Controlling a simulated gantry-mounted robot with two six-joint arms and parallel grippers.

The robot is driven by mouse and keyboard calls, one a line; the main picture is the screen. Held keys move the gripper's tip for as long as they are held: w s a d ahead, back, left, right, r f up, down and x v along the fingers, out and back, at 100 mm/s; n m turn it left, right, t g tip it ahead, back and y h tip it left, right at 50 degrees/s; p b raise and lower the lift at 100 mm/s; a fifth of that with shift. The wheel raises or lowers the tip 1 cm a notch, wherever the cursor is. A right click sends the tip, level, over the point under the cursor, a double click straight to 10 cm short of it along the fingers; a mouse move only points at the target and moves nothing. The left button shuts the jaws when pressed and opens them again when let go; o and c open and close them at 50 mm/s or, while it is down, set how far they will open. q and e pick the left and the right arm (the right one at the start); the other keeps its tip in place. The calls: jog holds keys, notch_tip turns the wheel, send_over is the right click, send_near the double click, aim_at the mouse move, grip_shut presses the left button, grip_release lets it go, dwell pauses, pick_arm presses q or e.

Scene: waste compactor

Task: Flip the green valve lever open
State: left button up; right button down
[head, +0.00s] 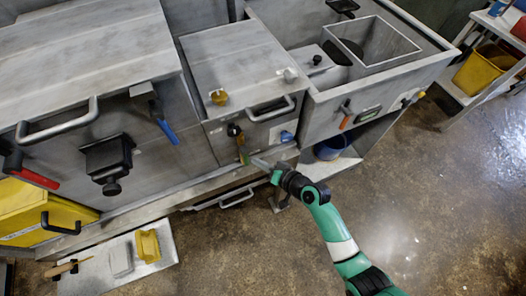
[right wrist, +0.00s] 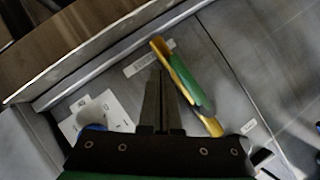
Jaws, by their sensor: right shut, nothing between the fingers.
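The green valve lever (head: 243,151) is on the front of the middle grey cabinet, below a dark round knob. In the right wrist view the green lever (right wrist: 188,82) lies along a yellow bar, slanting down to the right. My right gripper (head: 257,162) is shut and empty, just right of the lever in the head view. In the right wrist view its fingers (right wrist: 161,78) are together, with their tips close to the upper end of the lever. I cannot tell whether they touch it. My left gripper is not in view.
A blue part (head: 287,136) sits right of the lever, and a cabinet handle (head: 271,109) is above it. A red-orange lever (head: 346,115) is on the right-hand unit. The floor at right is open.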

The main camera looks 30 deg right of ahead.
jog(key=s+d, duration=0.8)
jog(key=s, duration=0.1)
jog(key=shift+s+d, duration=0.2)
jog(key=shift+d, duration=0.1)
jog(key=shift+r, duration=0.1)
